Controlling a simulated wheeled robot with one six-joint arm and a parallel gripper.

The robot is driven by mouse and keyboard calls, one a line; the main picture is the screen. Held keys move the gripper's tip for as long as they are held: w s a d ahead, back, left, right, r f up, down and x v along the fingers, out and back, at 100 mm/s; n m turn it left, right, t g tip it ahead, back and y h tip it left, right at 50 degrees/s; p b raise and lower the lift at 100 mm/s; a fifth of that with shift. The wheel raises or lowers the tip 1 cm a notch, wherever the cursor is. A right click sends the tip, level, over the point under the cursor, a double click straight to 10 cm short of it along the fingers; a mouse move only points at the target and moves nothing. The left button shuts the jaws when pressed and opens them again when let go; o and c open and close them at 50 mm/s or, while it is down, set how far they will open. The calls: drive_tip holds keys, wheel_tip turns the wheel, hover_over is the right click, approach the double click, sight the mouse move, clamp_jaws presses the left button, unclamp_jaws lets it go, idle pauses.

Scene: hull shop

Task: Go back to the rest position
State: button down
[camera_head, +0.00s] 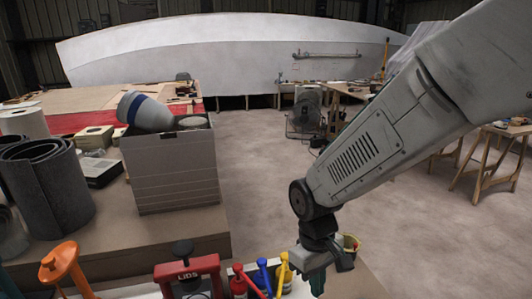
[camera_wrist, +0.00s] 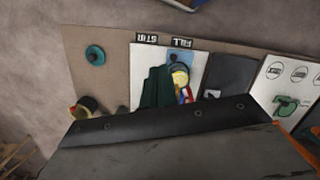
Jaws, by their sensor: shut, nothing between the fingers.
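My gripper (camera_head: 317,282) hangs at the end of my arm, low in the middle right of the head view, pointing down over the front bench. Its dark green fingers are shut with nothing between them. In the wrist view the fingers (camera_wrist: 156,88) stand over a white board (camera_wrist: 142,62) with STIR and FILL labels that read upside down. Red, blue and yellow-handled tools (camera_head: 262,276) stand just left of the gripper in the head view. I cannot tell the exact gap between them and the fingers.
A red LIDS stand (camera_head: 188,268) and an orange-handled item (camera_head: 62,262) stand along the front bench. A yellow-rimmed pot (camera_head: 351,243) is close to the gripper. A grey box (camera_head: 170,175) stands on the left bench. Open floor (camera_head: 255,150) lies beyond; a white hull (camera_head: 220,60) stands behind.

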drive_tip(key=s+d+r+m+t, duration=0.3)
drive_tip(key=s+d+r+m, duration=0.4)
drive_tip(key=s+d+r, duration=0.7)
wheel_tip(320, 180, up, 3)
drive_tip(key=shift+d+r+y, duration=0.1)
drive_tip(key=shift+d+y, duration=0.3)
drive_tip(key=shift+d, duration=0.55)
